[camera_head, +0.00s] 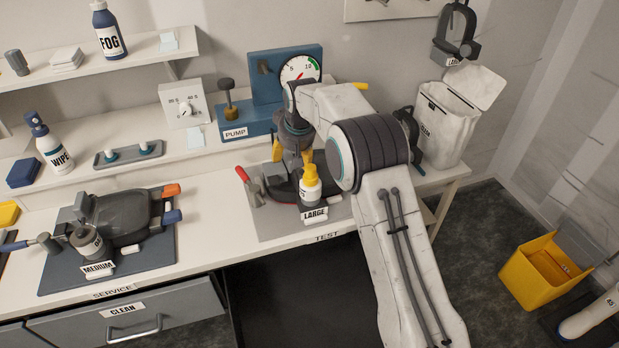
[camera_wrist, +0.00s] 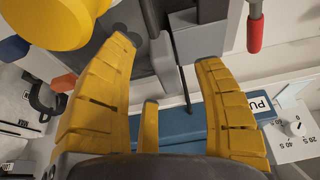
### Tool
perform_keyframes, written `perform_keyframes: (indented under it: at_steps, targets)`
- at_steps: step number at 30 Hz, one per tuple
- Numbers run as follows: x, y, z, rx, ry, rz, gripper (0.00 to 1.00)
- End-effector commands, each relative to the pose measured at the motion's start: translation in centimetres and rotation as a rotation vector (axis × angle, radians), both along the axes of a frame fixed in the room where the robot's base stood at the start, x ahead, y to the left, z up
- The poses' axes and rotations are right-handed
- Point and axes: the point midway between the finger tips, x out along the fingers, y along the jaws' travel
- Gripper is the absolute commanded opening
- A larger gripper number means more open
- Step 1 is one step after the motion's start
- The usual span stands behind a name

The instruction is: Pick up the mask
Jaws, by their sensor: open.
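No thing is plainly labelled as the mask. My gripper (camera_head: 292,158) has its yellow fingers spread, pointing down over the grey test mat (camera_head: 268,226). In the wrist view the open fingers (camera_wrist: 165,52) span dark grey parts, with nothing visibly held. Below the gripper is a dark, red-edged object (camera_head: 283,190), partly hidden by the gripper and a yellow-topped bottle (camera_head: 309,193). A LARGE tag (camera_head: 315,214) stands in front. A dark grey, mask-like device (camera_head: 124,217) with orange and blue ends lies on the left mat, by a MEDIUM tag (camera_head: 98,269).
The bottle's yellow top (camera_wrist: 60,18) is close by the left finger in the wrist view. A red handle (camera_head: 247,185) stands left of the gripper. The blue pump unit (camera_head: 262,120) is behind it. A white bin (camera_head: 445,125) stands right. Bare bench lies between the mats.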

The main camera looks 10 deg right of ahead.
Motion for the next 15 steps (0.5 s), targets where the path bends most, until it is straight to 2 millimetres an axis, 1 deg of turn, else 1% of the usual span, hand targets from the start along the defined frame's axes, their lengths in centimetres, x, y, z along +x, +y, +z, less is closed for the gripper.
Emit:
perform_keyframes:
  at_steps: [1,5,13,15]
  targets:
    - [0.26,0.04,-0.91,0.000,0.001,0.000,0.62]
    - [0.67,0.12,-1.77,0.000,0.000,0.000,0.62]
    - [0.74,0.14,-1.79,0.000,-0.001,0.000,0.63]
    - [0.74,0.14,-1.79,0.000,0.000,0.000,0.56]
